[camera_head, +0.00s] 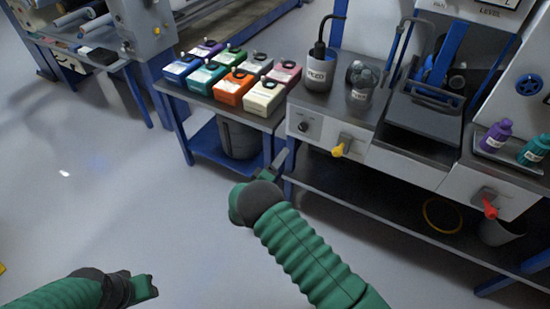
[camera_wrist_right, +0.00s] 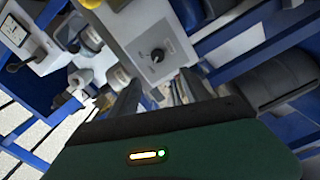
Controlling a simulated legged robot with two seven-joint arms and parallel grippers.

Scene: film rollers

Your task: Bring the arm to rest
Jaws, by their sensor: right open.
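My right arm comes in from the bottom right in the head view, green and ribbed, with its dark wrist bent. My right gripper (camera_head: 280,165) is open and empty, in front of the bench near the small table's right front leg. In the right wrist view, the open right gripper (camera_wrist_right: 158,95) has its two dark fingers apart with nothing between them. My left gripper (camera_head: 148,287) shows at the bottom left, low over the floor, seen from the side. It appears to hold nothing, and I cannot tell its opening.
A small table (camera_head: 268,122) holds several coloured boxes.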

